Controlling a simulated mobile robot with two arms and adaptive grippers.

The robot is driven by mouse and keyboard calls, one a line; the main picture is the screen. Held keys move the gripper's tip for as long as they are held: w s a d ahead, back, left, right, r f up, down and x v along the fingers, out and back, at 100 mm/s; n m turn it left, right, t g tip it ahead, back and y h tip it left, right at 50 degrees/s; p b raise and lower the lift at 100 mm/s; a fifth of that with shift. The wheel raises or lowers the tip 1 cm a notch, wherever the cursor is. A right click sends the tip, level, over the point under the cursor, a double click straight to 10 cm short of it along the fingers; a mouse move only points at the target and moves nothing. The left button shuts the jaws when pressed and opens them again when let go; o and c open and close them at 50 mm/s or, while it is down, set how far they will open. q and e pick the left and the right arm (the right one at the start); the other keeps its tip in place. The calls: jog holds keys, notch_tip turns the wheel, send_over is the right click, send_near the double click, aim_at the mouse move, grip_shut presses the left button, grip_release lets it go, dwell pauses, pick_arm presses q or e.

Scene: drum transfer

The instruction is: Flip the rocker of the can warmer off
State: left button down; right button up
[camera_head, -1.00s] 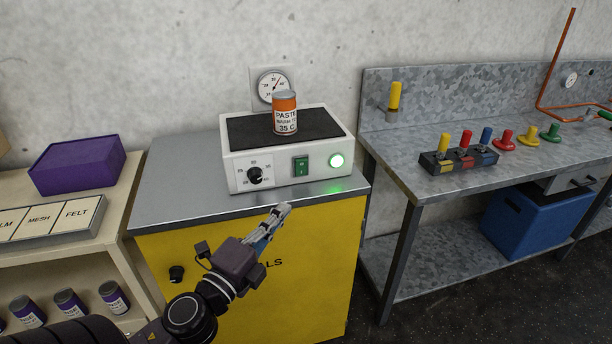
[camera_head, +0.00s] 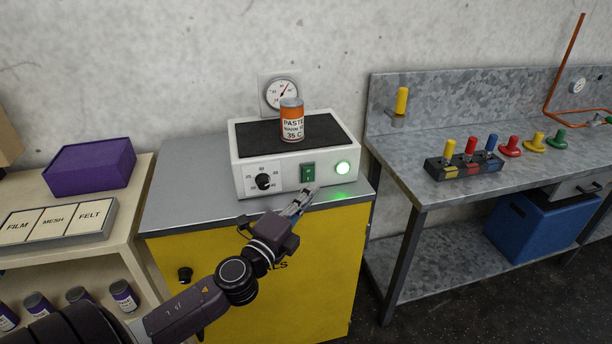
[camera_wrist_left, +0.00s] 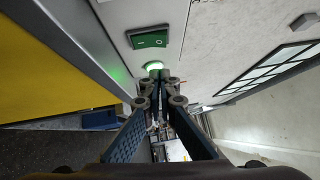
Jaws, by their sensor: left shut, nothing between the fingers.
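The can warmer (camera_head: 272,183) is a white box with a black top, standing on the grey top of a yellow cabinet. Its green rocker (camera_head: 308,172) is on the front face, between a black dial (camera_head: 264,181) and a lit green lamp (camera_head: 343,168). The rocker also shows in the left wrist view (camera_wrist_left: 149,39), with the lamp glow near the fingertips. A paste can (camera_head: 292,121) stands upright on the black top. My left gripper (camera_head: 306,193) is shut and empty, just below and in front of the rocker, apparently apart from it. My right gripper is not in view.
The yellow cabinet (camera_head: 270,297) lies under my left arm. A shelf with a purple box (camera_head: 90,167) stands at left. A metal bench (camera_head: 420,205) with coloured handles stands at right. The wall is close behind the warmer.

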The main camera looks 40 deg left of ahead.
aim_at(312, 171)
pick_arm(q)
jog(key=shift+w+a+r+p, duration=0.15)
jog(key=shift+w+a, duration=0.65)
jog(key=shift+w+a+r+p, duration=0.1)
jog(key=shift+w+a+p, duration=0.05)
jog(key=shift+w+a, duration=0.65)
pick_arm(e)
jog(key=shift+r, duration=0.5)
pick_arm(q)
jog(key=shift+d, duration=0.1)
jog(key=p, duration=0.1)
jog(key=r+p, duration=0.1)
jog(key=p, duration=0.1)
jog(key=shift+w+a+r+g, duration=0.1)
jog(key=shift+w+a+g, duration=0.05)
jog(key=shift+a+g, duration=0.15)
jog(key=shift+d+f+n, duration=0.1)
jog(key=shift+f+n, duration=0.2)
jog(key=shift+f, duration=0.1)
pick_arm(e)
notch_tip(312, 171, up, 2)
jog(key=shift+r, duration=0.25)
